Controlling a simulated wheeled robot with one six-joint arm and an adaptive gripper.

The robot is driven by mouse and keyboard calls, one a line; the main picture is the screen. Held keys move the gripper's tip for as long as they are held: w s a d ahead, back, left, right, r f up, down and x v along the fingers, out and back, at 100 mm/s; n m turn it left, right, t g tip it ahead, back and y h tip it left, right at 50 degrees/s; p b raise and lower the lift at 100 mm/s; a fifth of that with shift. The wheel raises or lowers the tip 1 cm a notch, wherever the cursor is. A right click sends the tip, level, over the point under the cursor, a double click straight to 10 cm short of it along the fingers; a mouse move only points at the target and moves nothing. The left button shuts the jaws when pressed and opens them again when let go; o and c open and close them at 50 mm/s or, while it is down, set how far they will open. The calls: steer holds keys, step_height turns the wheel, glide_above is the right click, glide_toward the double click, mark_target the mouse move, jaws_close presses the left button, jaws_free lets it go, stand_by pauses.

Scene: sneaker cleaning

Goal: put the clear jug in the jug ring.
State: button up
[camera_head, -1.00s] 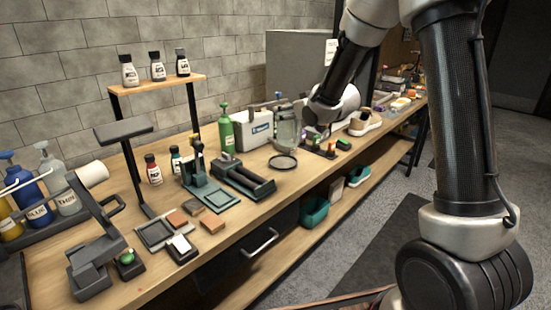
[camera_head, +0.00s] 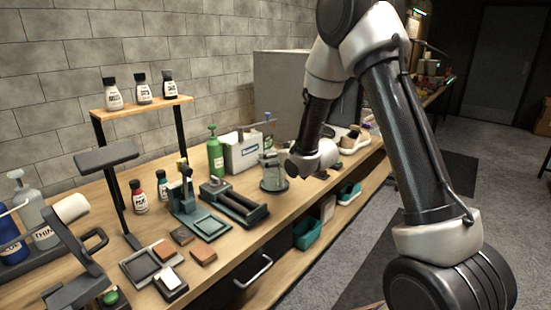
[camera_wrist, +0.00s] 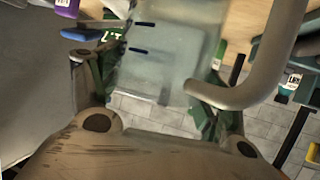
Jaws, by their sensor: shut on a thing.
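The clear jug (camera_head: 272,170) is upright at the jug ring on the bench in the head view. The dark jug ring (camera_head: 273,187) shows around the jug's base; whether the base rests fully down inside it is too small to tell. My gripper (camera_head: 289,163) reaches in from the right and is shut on the jug. In the wrist view the jug (camera_wrist: 165,60) lies between the two fingers of my gripper (camera_wrist: 160,100), with its pale curved handle on the right. The fingertips are partly hidden behind the jug.
A white labelled box (camera_head: 243,151) and a green pump bottle (camera_head: 215,155) stand behind and left of the jug. A dark green tray-like holder (camera_head: 233,205) lies close to its left. The bench's front edge is near.

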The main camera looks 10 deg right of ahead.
steer(key=shift+f, duration=0.1)
steer(key=o, duration=1.3)
